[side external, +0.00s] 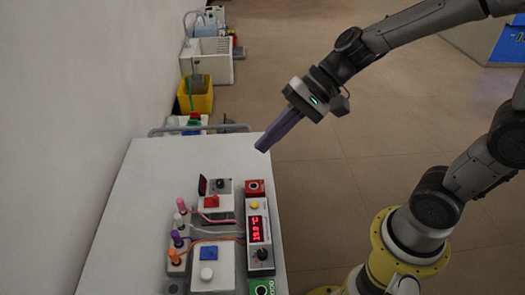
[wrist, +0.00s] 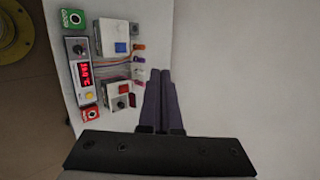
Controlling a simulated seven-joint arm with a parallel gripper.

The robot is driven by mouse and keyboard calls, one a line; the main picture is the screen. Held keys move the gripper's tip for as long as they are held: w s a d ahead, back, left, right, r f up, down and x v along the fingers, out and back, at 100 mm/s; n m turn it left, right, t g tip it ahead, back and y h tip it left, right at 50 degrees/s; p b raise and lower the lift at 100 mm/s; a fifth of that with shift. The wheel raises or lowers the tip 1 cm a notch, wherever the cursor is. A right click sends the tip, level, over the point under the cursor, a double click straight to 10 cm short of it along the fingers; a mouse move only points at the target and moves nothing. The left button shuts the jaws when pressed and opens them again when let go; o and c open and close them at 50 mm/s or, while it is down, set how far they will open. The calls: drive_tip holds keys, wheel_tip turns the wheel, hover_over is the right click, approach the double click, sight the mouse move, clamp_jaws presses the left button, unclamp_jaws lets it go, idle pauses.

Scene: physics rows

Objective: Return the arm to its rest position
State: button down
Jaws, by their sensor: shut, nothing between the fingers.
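My gripper (side external: 264,147) hangs in the air above the far right edge of the white table (side external: 150,190), its purple fingers pointing down and left. It is shut and empty. My arm reaches in from the right and touches nothing that I can see.
On the table stand a display box with red digits (side external: 256,228), a box with a blue button (side external: 209,253), a box with a red button (side external: 212,202) and several coloured plugs (side external: 178,238) with cables. A yellow bucket (side external: 202,103) stands on the floor behind. The floor (side external: 320,190) right of the table is clear.

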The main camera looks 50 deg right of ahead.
drive_tip(key=s+d+r+n+t+h, duration=0.1)
drive_tip(key=s+d+r+n+h, duration=0.3)
drive_tip(key=s, duration=0.5)
drive_tip(key=s+d+f+n+h, duration=0.2)
drive_tip(key=s+d+n+h, duration=0.1)
drive_tip(key=d, duration=0.5)
drive_tip(key=shift+s+d+n+h, duration=0.4)
drive_tip(key=shift+s+n, duration=0.5)
drive_tip(key=shift+s, duration=0.15)
drive_tip(key=c, duration=1.6)
unclamp_jaws()
